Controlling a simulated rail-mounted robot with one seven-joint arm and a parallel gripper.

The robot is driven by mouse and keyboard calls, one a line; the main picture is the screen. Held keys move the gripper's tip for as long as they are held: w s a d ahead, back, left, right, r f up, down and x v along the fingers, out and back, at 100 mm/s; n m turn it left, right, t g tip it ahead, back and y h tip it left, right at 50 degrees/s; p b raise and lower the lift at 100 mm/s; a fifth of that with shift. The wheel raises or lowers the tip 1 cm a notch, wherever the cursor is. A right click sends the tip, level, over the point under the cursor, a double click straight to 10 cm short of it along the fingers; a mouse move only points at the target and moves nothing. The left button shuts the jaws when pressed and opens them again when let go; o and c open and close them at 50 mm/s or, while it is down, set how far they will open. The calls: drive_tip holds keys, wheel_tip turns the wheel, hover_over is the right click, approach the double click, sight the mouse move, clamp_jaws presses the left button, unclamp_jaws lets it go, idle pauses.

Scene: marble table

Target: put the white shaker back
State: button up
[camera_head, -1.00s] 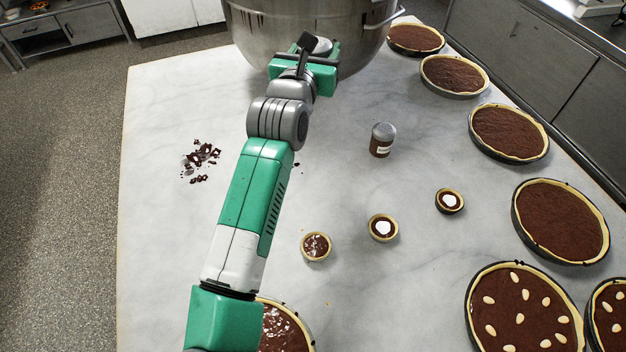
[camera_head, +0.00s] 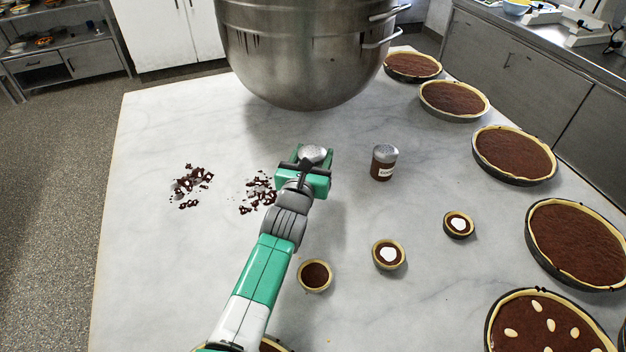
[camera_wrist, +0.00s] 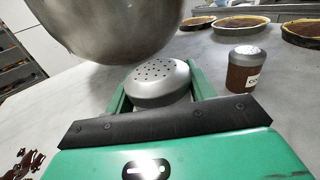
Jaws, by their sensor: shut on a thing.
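My gripper (camera_head: 302,172) is over the middle of the marble table. It is shut on a shaker whose domed silver lid (camera_head: 313,153) shows above the jaws in the head view. The wrist view shows this perforated lid (camera_wrist: 158,82) between the green fingers. The held shaker's body is mostly hidden, so its contents and its height over the table cannot be told. A second shaker (camera_head: 384,163), with dark brown contents, a grey lid and a white label, stands upright to the right of my gripper. It also shows at right in the wrist view (camera_wrist: 243,70).
A large steel bowl (camera_head: 305,55) is beyond my gripper. Chocolate shavings lie in two piles (camera_head: 190,185) (camera_head: 258,192) to the left. Small tarts (camera_head: 314,275) (camera_head: 388,254) (camera_head: 459,224) are nearer and right. Large tarts (camera_head: 515,153) line the right edge. Marble around the brown shaker is clear.

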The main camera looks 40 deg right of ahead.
drive_tip(key=shift+f+b, duration=0.75)
drive_tip(key=shift+f, duration=1.9)
drive_tip(key=shift+f, duration=0.15)
drive_tip(key=o, duration=1.1)
drive_tip(key=shift+c, duration=0.2)
